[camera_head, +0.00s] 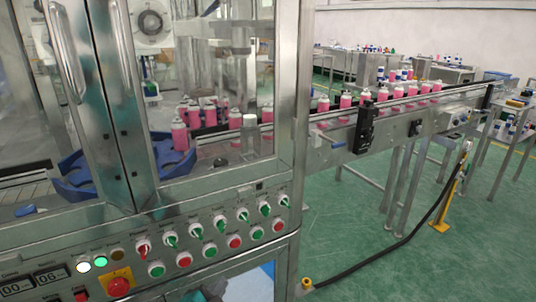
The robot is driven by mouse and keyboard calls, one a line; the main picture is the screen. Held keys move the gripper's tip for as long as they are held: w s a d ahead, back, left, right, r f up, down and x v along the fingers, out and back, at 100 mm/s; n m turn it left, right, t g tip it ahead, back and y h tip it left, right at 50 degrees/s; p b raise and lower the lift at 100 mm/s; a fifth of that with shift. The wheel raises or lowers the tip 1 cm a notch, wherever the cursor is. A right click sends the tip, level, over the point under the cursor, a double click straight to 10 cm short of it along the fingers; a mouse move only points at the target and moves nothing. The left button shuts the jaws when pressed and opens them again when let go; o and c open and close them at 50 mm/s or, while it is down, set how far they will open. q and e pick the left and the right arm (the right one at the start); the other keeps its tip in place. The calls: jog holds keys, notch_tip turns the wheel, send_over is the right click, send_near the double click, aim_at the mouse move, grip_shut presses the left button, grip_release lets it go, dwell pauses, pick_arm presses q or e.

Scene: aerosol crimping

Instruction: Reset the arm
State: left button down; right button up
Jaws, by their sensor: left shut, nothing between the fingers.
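My right gripper is not in view.
The steel machine has two closed doors with handles (68,60). Several pink cans (180,133) stand behind its glass, by a blue star wheel (85,172). A conveyor (385,117) with pink cans runs right. A black hose (400,243) crosses the green floor.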

pick_arm(q)
jog(key=s+a+f+n+g, duration=0.1)
jog(key=s+n, duration=0.4)
jog(key=s, duration=0.5)
jog(key=s+a+f+n+g, duration=0.1)
jog(key=s+f+n+g, duration=0.2)
jog(key=s, duration=0.7)
jog(key=shift+f+n+y, duration=0.3)
jog(key=shift+f+n, duration=0.15)
jog(key=shift+n, duration=0.65)
dwell(2.1)
